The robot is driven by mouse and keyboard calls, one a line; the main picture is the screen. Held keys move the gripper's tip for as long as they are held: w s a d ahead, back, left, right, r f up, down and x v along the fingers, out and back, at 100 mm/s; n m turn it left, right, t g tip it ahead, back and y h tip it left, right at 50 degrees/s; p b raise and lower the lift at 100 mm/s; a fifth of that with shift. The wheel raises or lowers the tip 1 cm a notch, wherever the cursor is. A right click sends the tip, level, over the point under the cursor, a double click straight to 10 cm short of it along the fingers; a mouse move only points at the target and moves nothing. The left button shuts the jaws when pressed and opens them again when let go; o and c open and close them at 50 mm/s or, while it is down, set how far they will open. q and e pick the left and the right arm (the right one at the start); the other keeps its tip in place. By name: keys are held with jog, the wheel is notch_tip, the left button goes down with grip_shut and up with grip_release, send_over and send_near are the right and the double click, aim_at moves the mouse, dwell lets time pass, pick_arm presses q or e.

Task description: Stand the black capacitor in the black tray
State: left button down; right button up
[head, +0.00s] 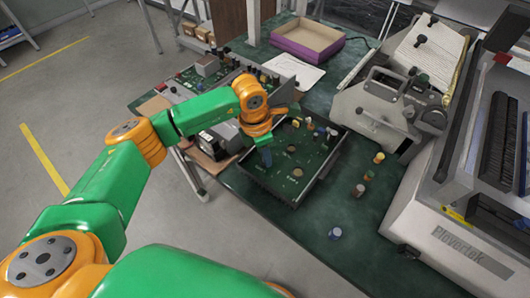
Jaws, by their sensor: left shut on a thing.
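The black tray (333,162) lies on the green bench top, with a green board-like floor that has round marks and printed words. My left gripper (265,156) points down over the left part of the tray. It is shut on a small dark thing, taken as the black capacitor; the fingers and the arm largely hide it. I cannot tell whether it touches the tray floor. Several small capacitors (309,125) stand near the tray's far side. My right gripper is not in view.
Several loose capacitors (358,190) stand on the bench right of the tray, and one (335,233) is nearer the front. A purple box (288,47) lies behind. A circuit board (180,82) is at the left. Grey machines (385,125) bound the right.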

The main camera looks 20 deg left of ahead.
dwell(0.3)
pick_arm(q)
jog(key=c, duration=0.6)
grip_release()
jog(key=c, duration=0.3)
jog(key=shift+c, duration=0.2)
notch_tip(320, 180, up, 7)
jog(key=p, duration=0.5)
